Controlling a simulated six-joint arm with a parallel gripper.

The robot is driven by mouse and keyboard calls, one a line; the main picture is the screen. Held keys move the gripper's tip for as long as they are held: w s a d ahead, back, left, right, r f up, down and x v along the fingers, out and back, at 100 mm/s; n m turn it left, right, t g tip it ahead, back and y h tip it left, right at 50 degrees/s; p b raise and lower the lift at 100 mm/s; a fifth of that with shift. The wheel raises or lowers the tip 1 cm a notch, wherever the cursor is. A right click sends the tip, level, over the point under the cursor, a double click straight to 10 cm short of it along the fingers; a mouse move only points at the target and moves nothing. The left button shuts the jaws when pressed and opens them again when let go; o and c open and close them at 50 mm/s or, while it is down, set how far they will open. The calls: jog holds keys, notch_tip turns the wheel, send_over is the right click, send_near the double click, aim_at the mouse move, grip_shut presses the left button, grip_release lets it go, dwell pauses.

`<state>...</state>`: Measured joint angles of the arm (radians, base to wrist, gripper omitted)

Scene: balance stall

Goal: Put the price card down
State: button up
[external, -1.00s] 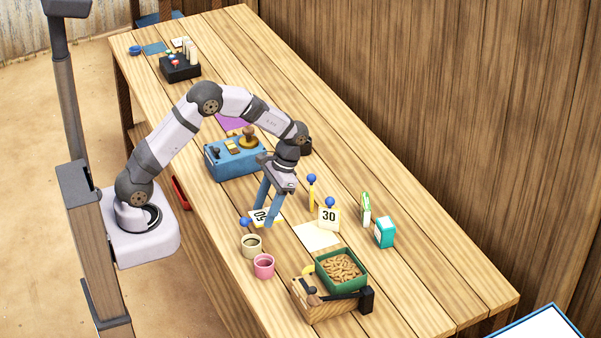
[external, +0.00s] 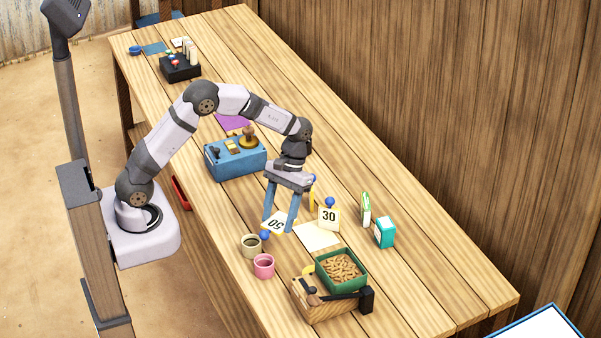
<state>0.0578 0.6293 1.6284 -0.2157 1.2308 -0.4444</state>
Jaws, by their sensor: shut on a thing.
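The price card (external: 278,223) is white with a black 50, which reads upside down, and a blue knob at its lower end. My gripper (external: 280,226) has its two blue fingers pointing down on either side of the card and is shut on it. The card is tilted, low over the table; I cannot tell whether it touches the wood. A second card marked 30 (external: 328,218) stands upright to the right, with a blue knob on top.
A beige cup (external: 251,245) and a pink cup (external: 264,266) stand close in front. A pale sheet (external: 316,236) lies to the right. A green tray of nuts (external: 341,270) sits on a wooden box. A blue scale (external: 235,157) stands behind.

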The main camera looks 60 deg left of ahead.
jog(key=w+n, duration=0.1)
jog(key=n, duration=0.1)
jog(key=d+n+t+h, duration=0.1)
jog(key=n, duration=0.2)
jog(key=w+f+n+t+h, duration=0.1)
jog(key=n, duration=0.2)
jog(key=shift+w+d, duration=0.2)
jog(key=shift+w, duration=0.1)
jog(key=w+a+n+t+y, duration=0.1)
jog(key=w+n+t, duration=0.4)
jog(key=n, duration=1)
jog(key=shift+w+t, duration=0.3)
jog(key=shift+w, duration=0.3)
jog(key=shift+y, duration=0.3)
jog(key=shift+f+b, duration=1.15)
jog(key=shift+f, duration=3.6)
